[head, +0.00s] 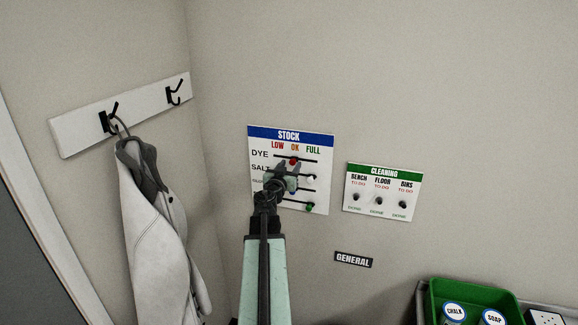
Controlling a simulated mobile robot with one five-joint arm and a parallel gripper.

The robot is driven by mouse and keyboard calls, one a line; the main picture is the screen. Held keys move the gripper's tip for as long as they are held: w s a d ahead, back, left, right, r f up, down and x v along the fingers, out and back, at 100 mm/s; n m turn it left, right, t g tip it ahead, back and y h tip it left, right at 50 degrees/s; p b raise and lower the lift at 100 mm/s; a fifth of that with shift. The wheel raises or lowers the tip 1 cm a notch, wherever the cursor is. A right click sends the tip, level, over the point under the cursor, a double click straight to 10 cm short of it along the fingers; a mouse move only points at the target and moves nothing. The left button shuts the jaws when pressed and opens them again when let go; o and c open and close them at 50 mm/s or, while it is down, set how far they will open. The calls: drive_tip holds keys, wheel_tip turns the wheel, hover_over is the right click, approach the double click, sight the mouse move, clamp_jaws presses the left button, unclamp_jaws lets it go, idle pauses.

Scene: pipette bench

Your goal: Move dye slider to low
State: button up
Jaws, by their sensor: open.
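The white STOCK board (325,191) hangs on the wall, with a blue header and LOW, OK and FULL marked from left to right. The dye slider's red knob (293,161) sits on the top track, roughly below OK. My gripper (286,170) is open in front of the board, with its fingertips just below the red knob. I cannot tell whether they touch it. My gripper and arm hide the left part of the lower tracks and some row labels.
A green knob (309,208) sits near FULL on the bottom track. A CLEANING board (383,205) with black knobs hangs to the right, above a GENERAL label (353,259). A coat (160,230) hangs at left. A green crate (433,300) stands at lower right.

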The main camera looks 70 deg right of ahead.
drive_tip(key=shift+w+d, duration=0.1)
drive_tip(key=shift+d, duration=0.7)
drive_tip(key=shift+a, duration=0.1)
drive_tip(key=shift+c, duration=0.3)
clamp_jaws()
idle(0.3)
